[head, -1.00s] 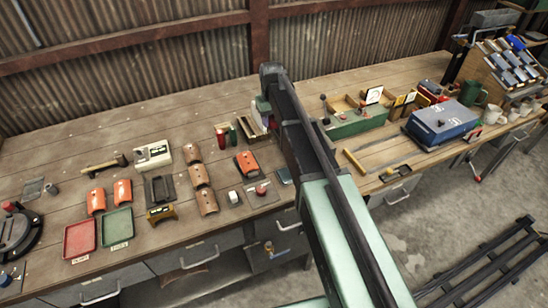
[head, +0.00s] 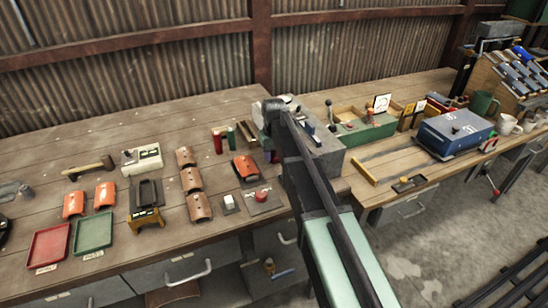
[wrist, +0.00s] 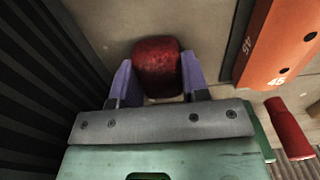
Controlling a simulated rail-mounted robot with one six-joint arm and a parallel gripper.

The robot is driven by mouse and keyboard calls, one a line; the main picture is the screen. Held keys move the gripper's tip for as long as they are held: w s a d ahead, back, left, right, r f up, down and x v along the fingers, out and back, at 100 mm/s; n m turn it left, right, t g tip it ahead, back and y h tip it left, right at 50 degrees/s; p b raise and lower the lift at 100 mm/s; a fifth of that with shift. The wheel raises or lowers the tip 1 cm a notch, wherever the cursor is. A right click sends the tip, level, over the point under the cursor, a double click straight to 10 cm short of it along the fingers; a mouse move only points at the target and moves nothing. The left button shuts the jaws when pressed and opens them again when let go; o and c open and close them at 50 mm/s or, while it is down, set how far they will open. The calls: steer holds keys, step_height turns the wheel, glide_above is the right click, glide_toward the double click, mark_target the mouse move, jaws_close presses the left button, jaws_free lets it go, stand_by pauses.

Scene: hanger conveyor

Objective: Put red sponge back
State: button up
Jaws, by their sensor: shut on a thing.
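The red sponge (wrist: 157,66) is a dark red rounded block in the wrist view. It sits between the purple fingers of my gripper (wrist: 158,78), which is shut on it. Below it in that view is a plain brownish surface; I cannot tell whether the sponge touches it. In the head view my arm hides the sponge and most of my gripper, over the bench near its middle. An orange curved piece marked 45 (wrist: 280,42) lies to the right of the sponge in the wrist view. It also shows in the head view (head: 246,167), left of my arm.
A red cylinder (wrist: 288,128) is near my gripper's right side. A white block (head: 229,202) and a red knob on a plate (head: 261,196) are left of my arm. A green box (head: 365,130) and blue case (head: 455,134) stand right. The back-left bench (head: 90,135) is clear.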

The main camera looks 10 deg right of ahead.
mark_target(274, 153)
steer(key=shift+f, duration=0.2)
steer(key=o, duration=0.8)
steer(key=shift+r, duration=0.15)
step_height(274, 153, up, 12)
steer(key=r+p, duration=0.1)
steer(key=p, duration=1.1)
steer(key=s, duration=0.9)
steer(key=s+m, duration=0.1)
steer(key=s, duration=0.8)
steer(key=s+f+m, duration=0.1)
steer(key=s, duration=0.8)
steer(key=shift+s, duration=0.3)
